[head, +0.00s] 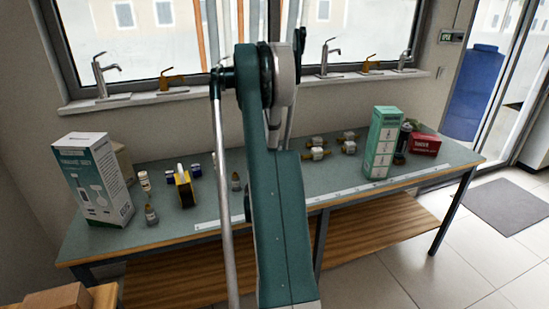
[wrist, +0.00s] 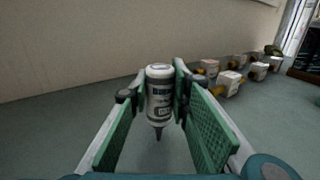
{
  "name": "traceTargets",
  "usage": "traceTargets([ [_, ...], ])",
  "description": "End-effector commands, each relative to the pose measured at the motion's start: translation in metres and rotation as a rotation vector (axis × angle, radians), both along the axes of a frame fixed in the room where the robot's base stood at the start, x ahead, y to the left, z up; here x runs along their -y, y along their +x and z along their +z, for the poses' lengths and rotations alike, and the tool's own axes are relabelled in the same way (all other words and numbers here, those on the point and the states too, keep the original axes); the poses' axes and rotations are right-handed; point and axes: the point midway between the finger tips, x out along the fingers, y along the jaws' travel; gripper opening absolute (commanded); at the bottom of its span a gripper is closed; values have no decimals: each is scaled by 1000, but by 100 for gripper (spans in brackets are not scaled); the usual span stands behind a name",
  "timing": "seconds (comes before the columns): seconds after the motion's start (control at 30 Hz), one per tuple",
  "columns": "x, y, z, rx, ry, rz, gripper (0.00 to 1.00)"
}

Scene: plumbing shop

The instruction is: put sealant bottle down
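The sealant bottle (wrist: 160,92) is white and grey with dark label bands and a dark nozzle pointing toward the bottom of the wrist view. It sits between the green-padded fingers of my gripper (wrist: 160,95), near their tips, and the pads appear to press on its sides. The grey-green workbench (wrist: 60,125) shows below and behind it. Whether the bottle touches the bench is not clear. In the head view my own arm hides the gripper and the held bottle, above or at the middle of the bench (head: 350,181).
Another small bottle (head: 236,182) stands beside my arm. Several brass-and-white fittings (head: 317,153), a green box (head: 383,143) and a red box (head: 425,144) are to the right.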

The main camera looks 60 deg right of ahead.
Motion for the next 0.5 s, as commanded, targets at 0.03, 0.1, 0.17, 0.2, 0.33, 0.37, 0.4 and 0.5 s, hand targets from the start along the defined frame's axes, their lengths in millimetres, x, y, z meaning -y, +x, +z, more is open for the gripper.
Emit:
traceTargets([
  [0.03,0,0,0,0,0,0,7],
  [0.1,0,0,0,0,0,0,5],
  [0.17,0,0,0,0,0,0,5],
  [0.2,0,0,0,0,0,0,5],
  [0.33,0,0,2,0,0,0,5],
  [0.37,0,0,3,0,0,0,5],
  [0.4,0,0,5,0,0,0,5],
  [0.5,0,0,11,0,0,0,5],
])
